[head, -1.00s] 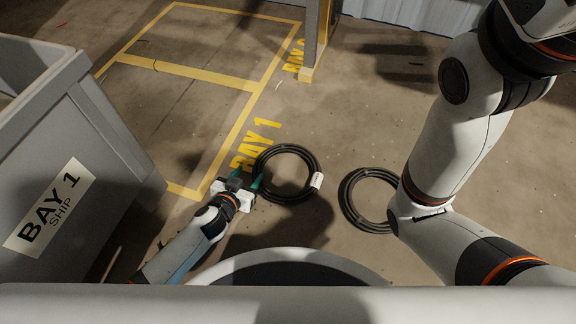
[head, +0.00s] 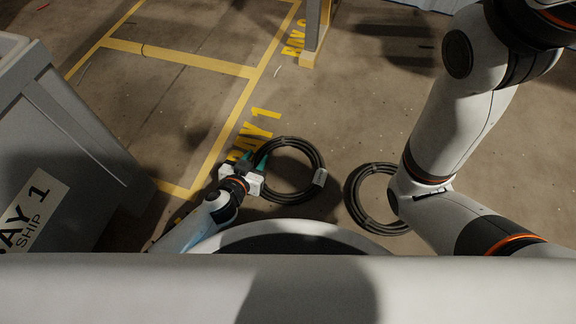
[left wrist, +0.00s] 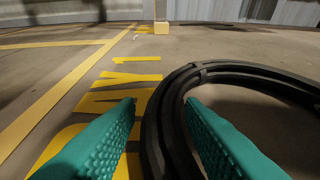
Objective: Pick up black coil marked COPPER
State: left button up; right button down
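A black coil (head: 318,158) lies flat on the floor in the middle of the head view, with a pale tag (head: 320,177) on its right side; the writing is too small to read. A second black coil (head: 356,212) lies to its right, partly hidden behind my right arm. My left gripper (head: 257,158) is at the left side of the tagged coil. In the left wrist view its teal fingers are apart, with the ring of the coil (left wrist: 163,125) passing between them, nearer the right finger. I cannot tell whether either finger touches it. My right gripper is out of view.
A grey bin (head: 75,150) labelled BAY 1 SHIP stands at the left. Yellow floor lines and BAY 1 lettering (head: 262,113) lie beyond my left gripper. A post (head: 313,35) stands at the back. The floor beyond the coils is clear.

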pick_arm(q)
jog(key=c, duration=0.6)
grip_shut()
jog(key=shift+r, duration=0.15)
